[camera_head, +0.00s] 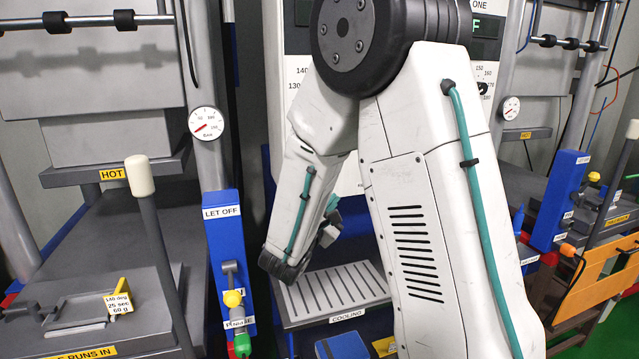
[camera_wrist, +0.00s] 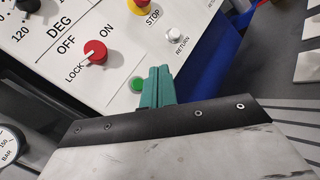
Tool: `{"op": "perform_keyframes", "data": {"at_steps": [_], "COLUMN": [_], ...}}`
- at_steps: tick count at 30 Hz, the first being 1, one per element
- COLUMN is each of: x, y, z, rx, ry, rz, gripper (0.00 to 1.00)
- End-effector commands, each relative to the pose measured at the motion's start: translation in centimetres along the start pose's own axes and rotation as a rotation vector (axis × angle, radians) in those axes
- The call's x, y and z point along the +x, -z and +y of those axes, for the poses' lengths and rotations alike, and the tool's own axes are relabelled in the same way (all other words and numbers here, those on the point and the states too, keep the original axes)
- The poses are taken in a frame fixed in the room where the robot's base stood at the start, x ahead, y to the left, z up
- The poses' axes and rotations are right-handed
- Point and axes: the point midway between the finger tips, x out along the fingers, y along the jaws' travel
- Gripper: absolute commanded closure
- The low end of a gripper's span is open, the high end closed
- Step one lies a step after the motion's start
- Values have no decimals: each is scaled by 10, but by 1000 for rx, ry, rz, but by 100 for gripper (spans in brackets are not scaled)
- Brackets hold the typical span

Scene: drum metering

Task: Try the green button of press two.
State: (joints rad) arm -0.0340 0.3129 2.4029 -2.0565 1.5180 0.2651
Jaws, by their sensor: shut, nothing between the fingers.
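In the wrist view a green button (camera_wrist: 137,84) sits low on a white control panel (camera_wrist: 100,20). My gripper's teal fingers (camera_wrist: 157,82) are shut and empty, just right of the button in the picture. Whether they touch the panel I cannot tell. On the same panel are a red OFF/ON/LOCK knob (camera_wrist: 95,52), a red and yellow STOP button (camera_wrist: 142,6) and a white RETURN button (camera_wrist: 174,35). In the head view my arm hides much of the middle white panel (camera_head: 297,75); a label there ends in "ONE". No label naming press two is readable.
A pressure gauge (camera_wrist: 9,146) is at the wrist view's left edge. In the head view a blue LET OFF post (camera_head: 226,245) stands left of my arm, and a grey slatted COOLING rack (camera_head: 340,285) lies below it. An orange board (camera_head: 590,285) is at right.

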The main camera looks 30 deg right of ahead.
Motion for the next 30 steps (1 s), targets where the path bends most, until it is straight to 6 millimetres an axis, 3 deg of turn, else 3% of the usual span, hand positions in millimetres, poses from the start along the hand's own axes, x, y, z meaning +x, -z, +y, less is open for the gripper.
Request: {"op": "perform_keyframes", "data": {"at_steps": [18, 30], "x": [52, 59], "y": [38, 43], "z": [37, 43], "rx": [0, 0], "ry": [1, 1], "rz": [-1, 0], "gripper": [100, 100]}}
